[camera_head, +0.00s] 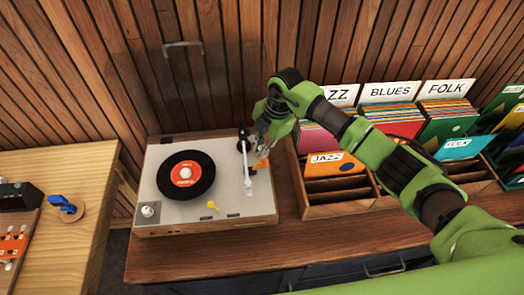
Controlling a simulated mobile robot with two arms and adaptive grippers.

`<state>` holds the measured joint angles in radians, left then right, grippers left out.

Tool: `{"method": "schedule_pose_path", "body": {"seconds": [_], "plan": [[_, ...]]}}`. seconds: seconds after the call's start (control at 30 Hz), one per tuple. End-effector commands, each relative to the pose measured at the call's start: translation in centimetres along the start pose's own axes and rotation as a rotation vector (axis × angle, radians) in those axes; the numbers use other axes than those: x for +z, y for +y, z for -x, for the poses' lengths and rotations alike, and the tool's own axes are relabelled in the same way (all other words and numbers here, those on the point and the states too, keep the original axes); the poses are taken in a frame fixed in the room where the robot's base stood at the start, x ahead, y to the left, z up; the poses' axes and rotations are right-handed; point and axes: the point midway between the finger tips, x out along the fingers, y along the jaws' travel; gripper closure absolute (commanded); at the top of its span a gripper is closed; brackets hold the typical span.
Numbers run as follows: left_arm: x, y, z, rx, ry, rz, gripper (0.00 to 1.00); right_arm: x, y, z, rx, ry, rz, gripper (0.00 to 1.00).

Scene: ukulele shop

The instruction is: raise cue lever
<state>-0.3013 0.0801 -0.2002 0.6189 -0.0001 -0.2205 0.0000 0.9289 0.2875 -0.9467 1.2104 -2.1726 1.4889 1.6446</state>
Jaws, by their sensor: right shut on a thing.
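The turntable (160,220) stands on the wooden counter with a black record (172,164) with a red label on its platter. Its white tonearm (247,170) lies along the right side, clear of the record. My right gripper (263,152) reaches down at the deck's back right corner, just right of the tonearm's black base. It is shut on a small orange piece (262,164), which seems to be the cue lever; the fingers partly hide it. How far the lever is raised cannot be told. My left gripper is not in view.
A separate wooden table (85,188) is at left. The counter front (200,257) is clear.

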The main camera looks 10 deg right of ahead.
Motion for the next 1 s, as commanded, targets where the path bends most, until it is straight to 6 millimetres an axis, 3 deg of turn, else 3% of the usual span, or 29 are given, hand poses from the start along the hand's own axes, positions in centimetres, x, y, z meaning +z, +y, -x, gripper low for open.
{"method": "schedule_pose_path", "body": {"seconds": [0.4, 0.43, 0.47, 0.83, 1.0], "plan": [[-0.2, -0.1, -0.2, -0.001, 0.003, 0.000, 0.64, 0.1, 0.1, 0.1, -0.022, 0.016, -0.006, 1.00], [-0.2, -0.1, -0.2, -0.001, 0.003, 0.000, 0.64, 0.1, 0.1, 0.1, -0.022, 0.016, -0.006, 0.86], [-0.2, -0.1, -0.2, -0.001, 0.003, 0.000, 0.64, 0.1, 0.1, 0.1, -0.022, 0.016, -0.006, 0.82], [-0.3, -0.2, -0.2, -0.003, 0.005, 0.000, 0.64, 0.1, 0.1, 0.4, -0.021, 0.016, -0.006, 0.82], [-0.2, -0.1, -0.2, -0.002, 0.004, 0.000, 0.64, 0.1, 0.2, 2.7, -0.018, 0.015, -0.004, 0.82]]}}
